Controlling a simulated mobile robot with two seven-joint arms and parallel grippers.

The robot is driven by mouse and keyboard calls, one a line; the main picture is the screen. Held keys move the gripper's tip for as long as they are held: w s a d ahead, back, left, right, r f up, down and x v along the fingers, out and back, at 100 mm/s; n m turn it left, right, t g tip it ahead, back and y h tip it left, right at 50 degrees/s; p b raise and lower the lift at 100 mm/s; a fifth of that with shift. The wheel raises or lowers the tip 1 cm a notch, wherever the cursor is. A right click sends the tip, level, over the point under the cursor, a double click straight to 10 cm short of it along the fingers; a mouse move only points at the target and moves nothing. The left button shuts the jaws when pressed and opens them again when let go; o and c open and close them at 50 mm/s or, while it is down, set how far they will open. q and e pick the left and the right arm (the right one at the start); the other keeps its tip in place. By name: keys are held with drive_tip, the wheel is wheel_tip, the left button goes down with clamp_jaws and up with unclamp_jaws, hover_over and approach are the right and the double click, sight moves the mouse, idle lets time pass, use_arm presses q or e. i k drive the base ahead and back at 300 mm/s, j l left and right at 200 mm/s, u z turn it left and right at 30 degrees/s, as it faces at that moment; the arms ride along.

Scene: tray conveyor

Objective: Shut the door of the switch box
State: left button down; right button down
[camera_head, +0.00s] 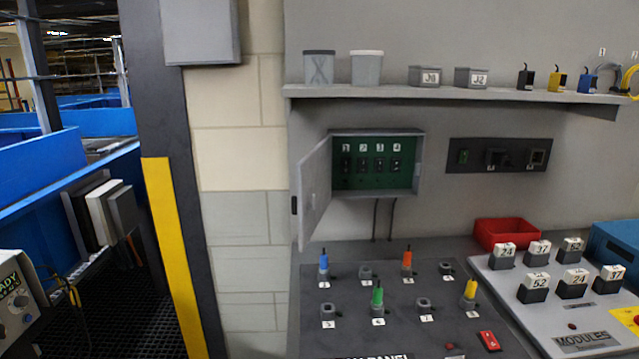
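The switch box (421,165) is mounted on the grey wall, below the shelf. Its grey door (314,195) is hinged on the box's left side and stands open, swung out toward me. The green panel (372,188) inside shows several dark switches numbered 1 to 4. A dark handle or latch (294,205) is on the door's free edge. Neither of my grippers is in view.
Below the box, a dark panel table (345,340) holds several coloured plugs and sockets. A red bin (507,233) and a module board (530,263) stand to the right. The shelf (450,93) above carries containers and small devices. A dark pillar with a yellow guard (173,250) stands left.

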sight(314, 170)
drive_tip(key=i+j+z, duration=0.2)
drive_tip(key=z, duration=0.15)
drive_tip(key=i+j+z, duration=0.1)
drive_tip(key=j+z, duration=0.25)
